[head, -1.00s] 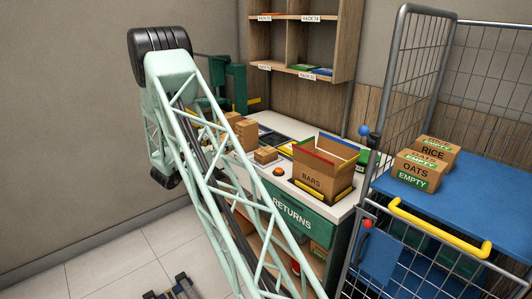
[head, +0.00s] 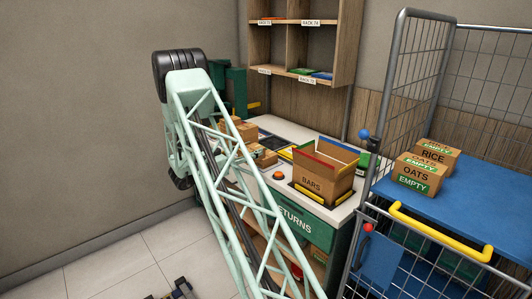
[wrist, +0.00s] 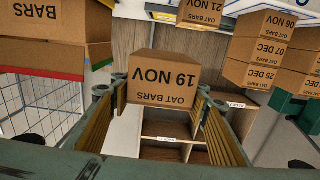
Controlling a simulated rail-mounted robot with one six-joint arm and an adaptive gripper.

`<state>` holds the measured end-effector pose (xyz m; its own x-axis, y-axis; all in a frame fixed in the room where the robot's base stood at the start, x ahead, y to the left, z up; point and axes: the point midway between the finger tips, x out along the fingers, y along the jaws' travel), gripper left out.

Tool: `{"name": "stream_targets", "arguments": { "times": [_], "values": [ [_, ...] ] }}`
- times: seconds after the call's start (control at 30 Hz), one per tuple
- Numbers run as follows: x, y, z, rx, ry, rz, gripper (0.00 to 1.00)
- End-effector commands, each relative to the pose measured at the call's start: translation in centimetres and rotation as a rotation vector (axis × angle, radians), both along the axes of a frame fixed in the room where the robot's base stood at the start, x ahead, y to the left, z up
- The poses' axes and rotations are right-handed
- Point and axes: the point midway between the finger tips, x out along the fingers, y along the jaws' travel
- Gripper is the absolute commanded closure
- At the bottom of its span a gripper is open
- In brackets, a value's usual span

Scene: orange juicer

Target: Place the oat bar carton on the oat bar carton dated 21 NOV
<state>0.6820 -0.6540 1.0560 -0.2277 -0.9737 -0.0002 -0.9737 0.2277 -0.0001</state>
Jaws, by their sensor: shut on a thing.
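My gripper (wrist: 160,98) is shut on an oat bar carton marked 19 NOV (wrist: 164,72) in the wrist view, where the scene appears upside down. The carton sits between the two ribbed fingers, its label facing the camera. The oat bar carton dated 21 NOV (wrist: 205,12) shows at the top edge of the wrist view, partly cut off. It is apart from the held carton, up and to the right in the picture.
A stack of cartons dated 06 NOV, 07 DEC and 25 DEC (wrist: 255,78) stands beside the 21 NOV carton. An open BARS box (head: 322,184) stands on the RETURNS counter (head: 327,207). A cage trolley (head: 430,200) with empty cartons is at right. A shelf rack (head: 300,50) stands behind.

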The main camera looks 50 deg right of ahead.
Motion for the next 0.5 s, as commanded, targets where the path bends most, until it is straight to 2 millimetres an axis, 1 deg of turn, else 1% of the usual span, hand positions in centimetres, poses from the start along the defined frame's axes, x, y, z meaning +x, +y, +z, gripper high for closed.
{"name": "stream_targets", "arguments": {
  "times": [0.17,0.5],
  "values": [
    [0.2,-1.6,-0.2,-0.001,-0.001,-0.002,0.71],
    [1.2,-6.8,-0.7,-0.001,-0.002,-0.002,0.71]
  ]
}}
